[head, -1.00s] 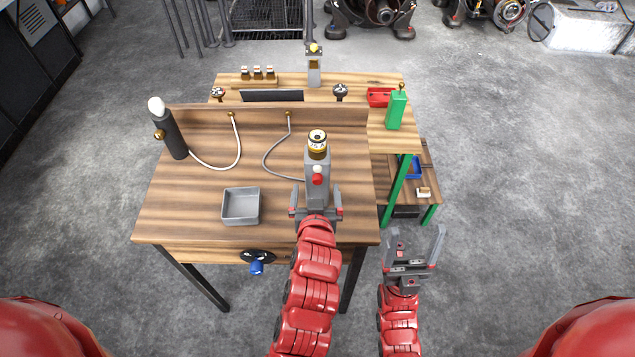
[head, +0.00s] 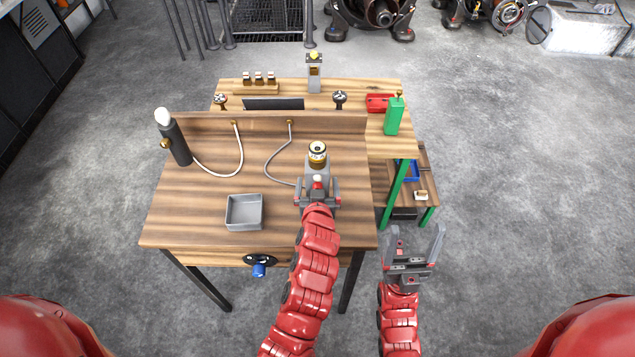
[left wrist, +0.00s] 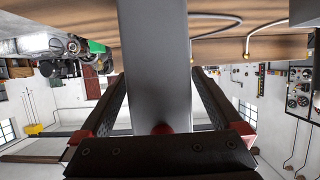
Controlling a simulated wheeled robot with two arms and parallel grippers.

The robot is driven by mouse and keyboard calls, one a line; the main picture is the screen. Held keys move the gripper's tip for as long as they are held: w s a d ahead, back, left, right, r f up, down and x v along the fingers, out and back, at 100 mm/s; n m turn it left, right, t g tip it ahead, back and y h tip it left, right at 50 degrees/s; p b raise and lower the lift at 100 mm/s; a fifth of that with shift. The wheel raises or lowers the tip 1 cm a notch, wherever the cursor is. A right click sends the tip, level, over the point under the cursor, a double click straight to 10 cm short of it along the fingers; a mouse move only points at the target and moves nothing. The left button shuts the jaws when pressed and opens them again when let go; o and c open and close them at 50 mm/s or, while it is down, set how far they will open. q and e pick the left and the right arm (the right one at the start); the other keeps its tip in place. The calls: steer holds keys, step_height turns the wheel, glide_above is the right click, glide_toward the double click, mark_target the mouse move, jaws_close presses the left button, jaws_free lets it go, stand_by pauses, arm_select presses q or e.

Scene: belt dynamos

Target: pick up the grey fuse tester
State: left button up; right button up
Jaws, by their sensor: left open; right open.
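The grey fuse tester (head: 316,166) stands upright on the near bench, right of centre, with a round brass-and-white dial on top. My left gripper (head: 318,186) is open, its fingers on either side of the tester's body. The gripper hides the tester's lower front in the head view. In the left wrist view the tester's grey body (left wrist: 154,60) rises between the two spread fingers; I cannot tell whether they touch it. My right gripper (head: 416,246) is open and empty, off the bench's right front corner.
A grey tray (head: 244,212) sits left of the tester. A grey cable (head: 268,165) runs from the back ledge toward the tester. A black cylinder (head: 178,142) with a white top stands at the left edge. A green block (head: 394,117) stands back right. The bench's left front is clear.

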arm_select(q)
steer(key=shift+c, duration=0.3)
jaws_close()
steer(key=shift+r, duration=0.1)
steer(key=shift+r+b, duration=1)
steer(key=shift+r, duration=0.4)
steer(key=shift+s+r, duration=0.15)
steer(key=shift+r, duration=0.1)
steer(key=p, duration=0.3)
glide_toward(318, 178)
step_height(318, 178, down, 6)
steer(key=s, duration=0.3)
steer(key=shift+s+r, duration=0.1)
steer(key=shift+s, duration=0.2)
